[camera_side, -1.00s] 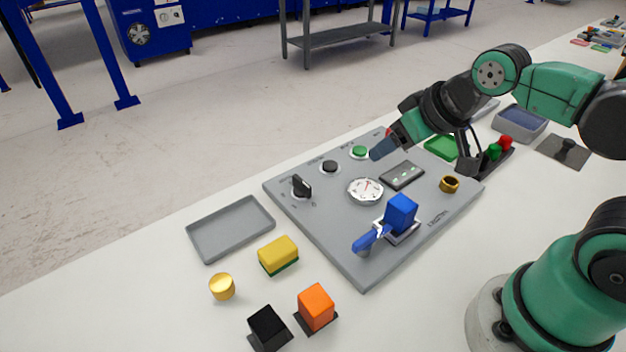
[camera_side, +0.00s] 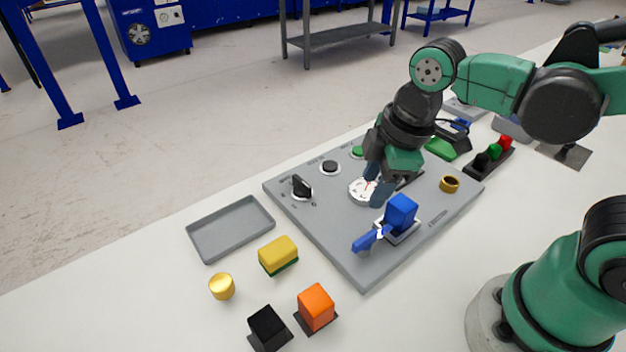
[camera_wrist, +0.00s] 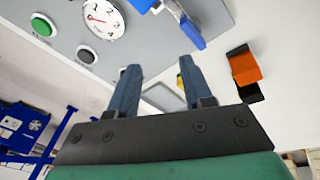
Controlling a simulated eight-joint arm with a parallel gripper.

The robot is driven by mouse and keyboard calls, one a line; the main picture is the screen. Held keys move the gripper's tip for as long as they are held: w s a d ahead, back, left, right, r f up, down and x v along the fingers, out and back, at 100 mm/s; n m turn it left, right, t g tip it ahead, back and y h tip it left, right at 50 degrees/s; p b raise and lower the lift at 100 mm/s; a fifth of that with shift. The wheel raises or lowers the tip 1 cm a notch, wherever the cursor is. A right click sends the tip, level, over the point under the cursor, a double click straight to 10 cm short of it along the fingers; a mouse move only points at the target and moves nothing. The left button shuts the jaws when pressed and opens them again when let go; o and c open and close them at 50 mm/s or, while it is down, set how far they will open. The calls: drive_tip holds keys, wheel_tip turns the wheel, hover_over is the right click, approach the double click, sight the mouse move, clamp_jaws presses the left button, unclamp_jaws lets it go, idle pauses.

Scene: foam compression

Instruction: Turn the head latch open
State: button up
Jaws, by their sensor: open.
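The blue latch lever (camera_side: 371,238) sticks out toward the lower left from a blue block (camera_side: 401,212) on the grey panel (camera_side: 340,252). Its base is a light metal plate. The lever (camera_wrist: 190,30) also shows at the top of the wrist view, ahead of the fingers. My gripper (camera_side: 375,188) is open and empty above the panel, behind and above the lever, and apart from it as far as I can tell. Its two fingers (camera_wrist: 160,68) point toward the panel. In the side view they partly cover the white gauge (camera_side: 359,190).
The panel also carries a black rotary switch (camera_side: 301,187), a black button (camera_side: 330,167), a green button (camera_side: 357,152) and a brass ring (camera_side: 450,184). An orange block (camera_side: 316,307), a black block (camera_side: 268,327), a yellow sponge (camera_side: 278,254) and an empty grey tray (camera_side: 231,228) lie nearby.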

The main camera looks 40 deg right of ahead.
sight(366, 237)
drive_tip(key=n, duration=0.1)
drive_tip(key=s+a+n+g, duration=0.1)
drive_tip(key=n, duration=0.1)
drive_tip(key=a+f+n+g, duration=0.1)
drive_tip(key=n, duration=0.1)
drive_tip(key=shift+s, duration=0.15)
drive_tip(key=shift+s+a+f+n+g+h, duration=0.25)
drive_tip(key=shift+a+f+n+g+h, duration=0.05)
drive_tip(key=shift+n, duration=0.6)
drive_tip(key=shift+f, duration=2.65)
clamp_jaws()
